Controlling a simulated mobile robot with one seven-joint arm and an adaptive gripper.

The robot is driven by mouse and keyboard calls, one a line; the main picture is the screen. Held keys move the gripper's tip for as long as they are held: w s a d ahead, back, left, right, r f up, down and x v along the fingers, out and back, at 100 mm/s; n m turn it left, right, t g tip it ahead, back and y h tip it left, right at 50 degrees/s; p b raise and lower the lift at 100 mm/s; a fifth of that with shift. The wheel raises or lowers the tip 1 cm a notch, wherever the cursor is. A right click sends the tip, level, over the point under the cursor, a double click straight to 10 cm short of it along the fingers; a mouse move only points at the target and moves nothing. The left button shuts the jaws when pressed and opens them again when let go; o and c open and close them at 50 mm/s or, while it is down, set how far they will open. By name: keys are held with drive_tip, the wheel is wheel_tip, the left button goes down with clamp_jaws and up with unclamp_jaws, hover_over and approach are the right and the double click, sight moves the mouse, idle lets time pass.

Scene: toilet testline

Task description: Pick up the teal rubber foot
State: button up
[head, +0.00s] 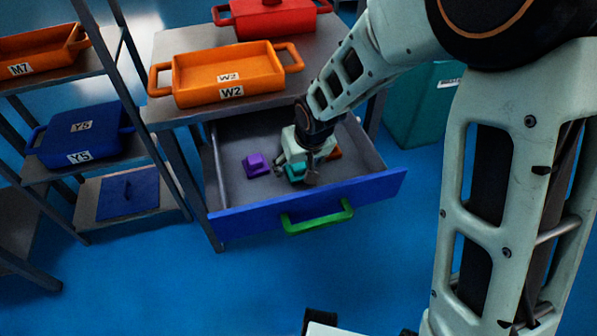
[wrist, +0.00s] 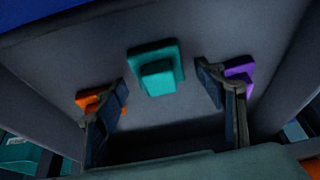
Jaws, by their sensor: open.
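The teal rubber foot (head: 294,171) lies on the floor of the open blue-fronted drawer (head: 333,195), partly hidden by my gripper in the head view. In the wrist view the teal rubber foot (wrist: 157,70) is a square base with a smaller raised block, lying beyond and between my fingertips. My gripper (wrist: 165,85) is open and empty, with one finger on each side of the picture. In the head view my gripper (head: 298,168) is inside the drawer, over the teal foot.
A purple foot (head: 256,164) lies left of the teal one in the head view, and an orange foot (head: 334,154) lies to its right. The drawer walls surround them closely. An orange W2 tray (head: 228,74) and a red tray (head: 274,17) stand on the tabletop above the drawer.

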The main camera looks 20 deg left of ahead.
drive_tip(key=shift+w+a+f, duration=0.1)
drive_tip(key=shift+f, duration=0.25)
drive_tip(key=shift+c, duration=0.5)
drive_tip(key=c, duration=1.2)
drive_tip(key=shift+r, duration=0.1)
